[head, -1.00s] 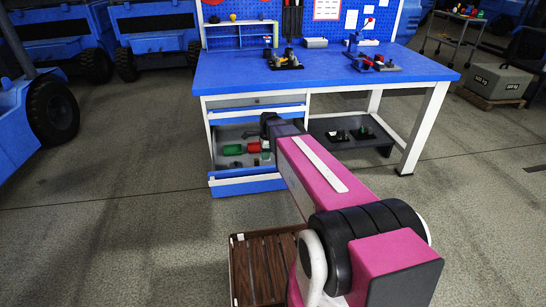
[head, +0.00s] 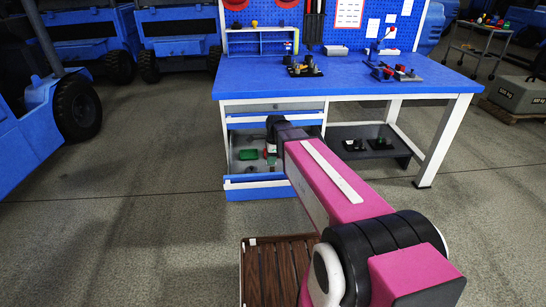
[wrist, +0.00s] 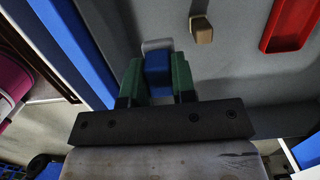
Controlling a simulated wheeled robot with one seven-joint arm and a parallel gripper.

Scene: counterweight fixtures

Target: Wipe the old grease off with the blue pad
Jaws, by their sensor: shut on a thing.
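In the wrist view my gripper (wrist: 158,85) has its two green fingers closed on a blue block-like piece, the blue pad (wrist: 158,68). A pale grey piece (wrist: 156,45) shows just beyond the pad; I cannot tell whether it belongs to it. The fingers point toward the grey floor of the open drawer (wrist: 235,75). In the head view my gripper (head: 271,153) is small and partly hidden, over the open drawer (head: 250,183) of the blue workbench. I cannot make out any old grease in these views.
The workbench top (head: 350,85) carries dark fixtures. A slatted wooden crate (head: 265,270) stands near my arm. Open floor lies to the left.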

